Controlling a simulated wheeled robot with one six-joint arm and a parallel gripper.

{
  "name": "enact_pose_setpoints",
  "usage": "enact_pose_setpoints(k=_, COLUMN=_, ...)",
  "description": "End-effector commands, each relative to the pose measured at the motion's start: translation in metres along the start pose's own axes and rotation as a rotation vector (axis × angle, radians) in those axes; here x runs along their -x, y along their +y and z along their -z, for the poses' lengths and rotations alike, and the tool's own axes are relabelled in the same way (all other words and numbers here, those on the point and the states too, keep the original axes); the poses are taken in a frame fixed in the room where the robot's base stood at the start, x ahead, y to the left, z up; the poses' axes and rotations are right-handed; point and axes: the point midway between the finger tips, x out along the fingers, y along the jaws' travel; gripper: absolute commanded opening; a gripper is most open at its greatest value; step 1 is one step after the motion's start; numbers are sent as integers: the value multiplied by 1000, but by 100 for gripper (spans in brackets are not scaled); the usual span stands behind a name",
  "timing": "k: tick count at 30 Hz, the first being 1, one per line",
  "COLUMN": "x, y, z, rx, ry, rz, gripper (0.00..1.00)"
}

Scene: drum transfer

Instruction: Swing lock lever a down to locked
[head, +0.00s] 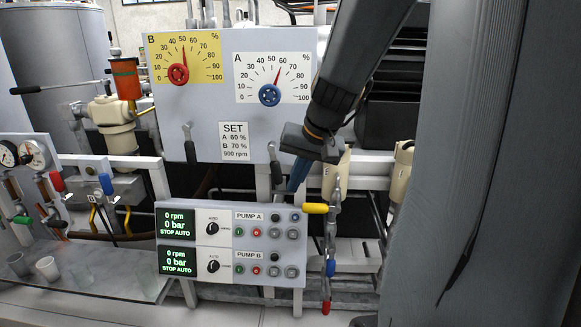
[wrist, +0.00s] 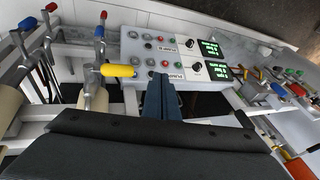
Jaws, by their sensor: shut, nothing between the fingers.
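The white panel A (head: 299,66) carries dial A with a blue hand wheel (head: 269,95); its red pointer is near 60. Lock lever a, as I take it, is the dark-handled lever (head: 275,163) at the panel's lower right edge, hanging downward. My gripper (head: 294,188) is shut and empty, its blue-grey fingers pointing down just right of this lever. I cannot tell whether they touch. In the wrist view my gripper (wrist: 160,84) points toward the pump control box (wrist: 150,55); the lever is not discernible there.
A similar lever (head: 189,144) hangs below yellow dial B (head: 186,57). The pump control box (head: 231,243) stands just below my gripper. A yellow-handled valve (head: 315,208) is close on the right. Cups (head: 47,268) stand on the left shelf.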

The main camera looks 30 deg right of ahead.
Motion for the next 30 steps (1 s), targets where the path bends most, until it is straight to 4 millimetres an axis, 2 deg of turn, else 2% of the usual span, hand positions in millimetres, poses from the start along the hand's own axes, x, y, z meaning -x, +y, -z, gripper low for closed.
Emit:
enact_pose_setpoints(k=1, x=16, y=11, z=23, rx=-49, ry=48, rz=16, gripper=0)
enact_pose_setpoints(k=4, x=39, y=25, z=53, rx=-110, ry=117, rz=45, gripper=0)
enact_pose_setpoints(k=8, x=57, y=35, z=75, rx=-149, ry=170, rz=66, gripper=0)
enact_pose_setpoints(k=11, x=57, y=37, z=80, rx=-157, ry=181, rz=72, gripper=0)
enact_pose_setpoints(k=14, x=48, y=36, z=82, rx=-158, ry=180, rz=73, gripper=0)
enact_pose_setpoints(k=29, x=-40, y=31, z=97, rx=-156, ry=177, rz=71, gripper=0)
enact_pose_setpoints(k=30, x=-42, y=24, z=98, rx=-154, ry=177, rz=73, gripper=0)
